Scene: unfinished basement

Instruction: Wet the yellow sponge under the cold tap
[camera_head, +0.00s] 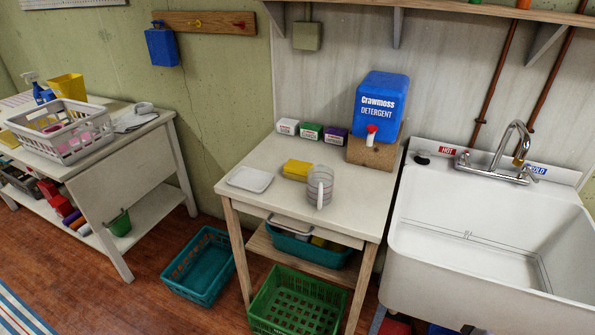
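A yellow sponge (297,169) lies on the small wooden table (262,203), between a white dish and a clear measuring cup. The cold tap handle (536,170) is at the right of the sink faucet, beside a blue COLD label (537,169). The faucet spout (521,150) curves over the white sink (480,230). I see no water running from it. A red HOT label (447,151) is on the left side. My gripper is not in view.
The measuring cup (320,186) stands close to the sponge's right, and the white dish (250,179) is at its left. A blue detergent container (381,105) stands behind on a wooden block. Baskets (200,265) occupy the floor nearby.

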